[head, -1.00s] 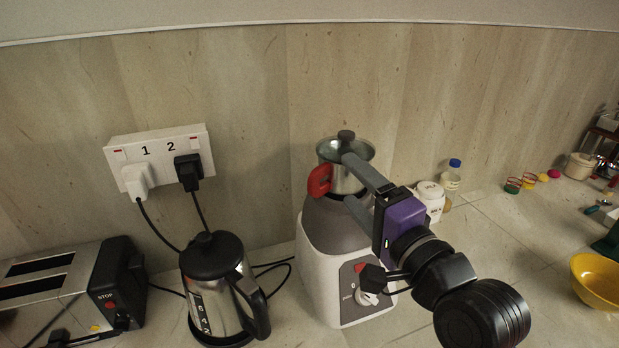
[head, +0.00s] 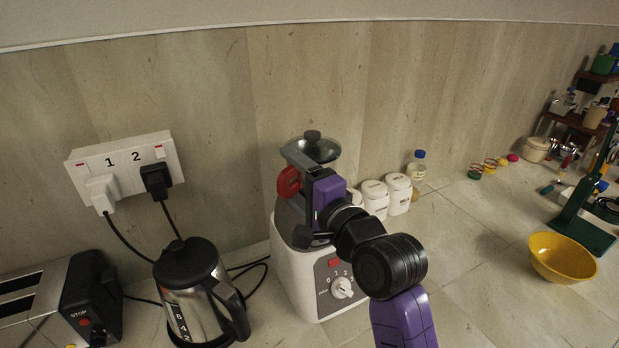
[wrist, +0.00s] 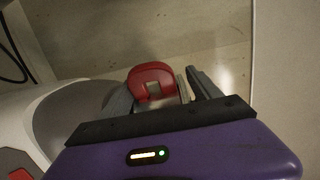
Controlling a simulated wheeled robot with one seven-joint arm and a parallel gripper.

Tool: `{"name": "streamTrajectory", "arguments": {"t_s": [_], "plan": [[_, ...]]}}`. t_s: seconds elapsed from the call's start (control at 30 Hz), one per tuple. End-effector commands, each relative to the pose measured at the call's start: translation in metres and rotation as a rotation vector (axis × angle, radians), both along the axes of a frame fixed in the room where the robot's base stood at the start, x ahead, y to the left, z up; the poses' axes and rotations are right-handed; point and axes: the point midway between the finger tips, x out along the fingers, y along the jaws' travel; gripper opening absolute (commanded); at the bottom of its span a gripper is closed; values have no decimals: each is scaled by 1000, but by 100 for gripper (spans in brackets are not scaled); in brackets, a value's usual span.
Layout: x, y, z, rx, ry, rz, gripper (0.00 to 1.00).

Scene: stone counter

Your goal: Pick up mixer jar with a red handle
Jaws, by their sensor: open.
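The mixer jar (head: 322,151) is a small steel jar with a lid and dark knob, standing upright on the white mixer base (head: 296,268). Its red handle (head: 288,182) faces the front left. My gripper (head: 299,172) is at the jar, with one grey finger seen beside the handle; the purple gripper body hides much of the jar. In the wrist view, the red handle (wrist: 151,80) shows between the two open fingers of my gripper (wrist: 160,92). Whether a finger touches the handle I cannot tell.
A steel kettle (head: 198,297) stands left of the mixer, with a toaster (head: 62,300) beyond it. White canisters (head: 397,193) and a blue-capped bottle (head: 416,172) stand to the right. A yellow bowl (head: 561,258) is far right; the counter between is clear.

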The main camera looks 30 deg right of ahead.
Motion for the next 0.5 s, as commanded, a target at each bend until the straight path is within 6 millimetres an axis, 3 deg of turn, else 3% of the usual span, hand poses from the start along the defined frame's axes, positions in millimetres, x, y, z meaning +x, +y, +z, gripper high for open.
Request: {"name": "streamTrajectory", "arguments": {"t_s": [0.2,0.47,0.5], "plan": [[0,0,0,0,0,0,70],[0,0,-1,0,1,0,19],[0,0,1,-1,-3,-1,19]]}}
